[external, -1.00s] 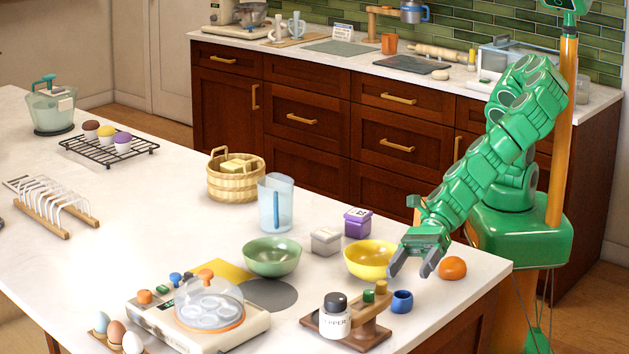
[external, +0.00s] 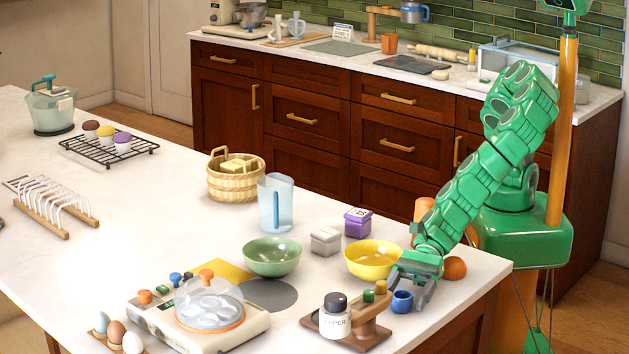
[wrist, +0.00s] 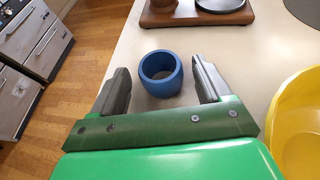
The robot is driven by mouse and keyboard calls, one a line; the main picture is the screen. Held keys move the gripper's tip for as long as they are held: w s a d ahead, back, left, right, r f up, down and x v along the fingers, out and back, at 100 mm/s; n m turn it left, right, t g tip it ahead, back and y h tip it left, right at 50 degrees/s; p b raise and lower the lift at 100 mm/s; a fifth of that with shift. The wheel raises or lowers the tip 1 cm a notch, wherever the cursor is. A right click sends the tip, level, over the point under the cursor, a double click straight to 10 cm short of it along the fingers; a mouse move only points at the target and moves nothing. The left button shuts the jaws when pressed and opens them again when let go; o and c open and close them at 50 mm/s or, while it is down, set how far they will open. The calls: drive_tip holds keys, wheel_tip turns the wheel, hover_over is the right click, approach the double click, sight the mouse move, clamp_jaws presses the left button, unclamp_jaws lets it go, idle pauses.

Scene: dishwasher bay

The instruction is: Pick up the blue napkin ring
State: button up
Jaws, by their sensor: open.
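The blue napkin ring (external: 402,301) stands on the white counter near its front right corner, just right of the wooden stand. In the wrist view the blue ring (wrist: 160,73) shows its open top and lies between and just ahead of my fingertips. My gripper (external: 412,294) is open and empty, low over the counter, with its fingers pointing toward the ring. In the wrist view its two grey fingers (wrist: 160,80) are spread to either side of the ring, with a gap on each side.
A yellow bowl (external: 372,261) stands close beside my gripper; its rim (wrist: 292,110) is at the right of the wrist view. A wooden stand (external: 362,333) with a pepper jar (external: 335,320) is left of the ring. The counter edge is near.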

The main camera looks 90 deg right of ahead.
drive_tip(key=shift+w+a, duration=0.1)
drive_tip(key=shift+w, duration=0.05)
drive_tip(key=shift+f, duration=0.1)
drive_tip(key=c, duration=1.1)
